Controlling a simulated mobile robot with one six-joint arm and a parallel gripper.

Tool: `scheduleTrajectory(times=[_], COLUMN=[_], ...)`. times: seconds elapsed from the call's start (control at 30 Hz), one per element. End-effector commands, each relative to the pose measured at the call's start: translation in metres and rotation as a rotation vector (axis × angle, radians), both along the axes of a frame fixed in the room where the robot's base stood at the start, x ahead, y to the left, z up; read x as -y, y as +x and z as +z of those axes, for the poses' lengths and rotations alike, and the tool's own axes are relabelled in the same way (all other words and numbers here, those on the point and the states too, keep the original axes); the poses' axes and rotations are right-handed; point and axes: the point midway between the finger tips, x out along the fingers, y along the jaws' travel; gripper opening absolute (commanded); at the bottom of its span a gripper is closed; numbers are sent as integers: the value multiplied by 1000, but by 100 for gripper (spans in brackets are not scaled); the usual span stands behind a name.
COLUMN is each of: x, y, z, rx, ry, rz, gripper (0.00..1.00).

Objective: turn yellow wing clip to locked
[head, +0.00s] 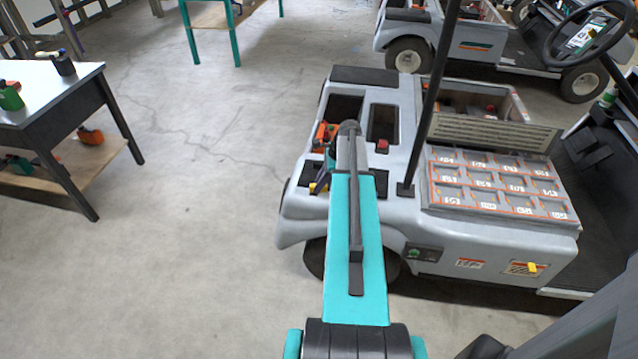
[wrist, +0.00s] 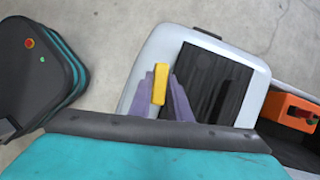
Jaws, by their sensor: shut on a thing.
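The yellow wing clip (wrist: 160,83) shows in the wrist view as an upright bar over the pale grey front corner of the cart, beside a dark panel (wrist: 212,82). My gripper (wrist: 168,92) has its purple-grey fingers shut on the clip. In the head view the clip (head: 313,187) is a small yellow spot at the cart's front left corner, next to my gripper (head: 321,182). My arm hides part of that corner. Whether the clip is turned to locked cannot be told.
The grey cart (head: 460,245) has an upright black post (head: 433,95) close to the right of my arm. An orange part (wrist: 290,115) sits in a recess beside the panel. A workbench (head: 50,90) stands at the left, with clear floor between.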

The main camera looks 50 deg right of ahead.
Motion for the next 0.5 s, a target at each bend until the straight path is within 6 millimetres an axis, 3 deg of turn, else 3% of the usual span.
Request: scheduleTrajectory(times=[0.5], x=[5], y=[9], z=[1], rx=[-2], ry=[5], rz=[470], gripper=[0])
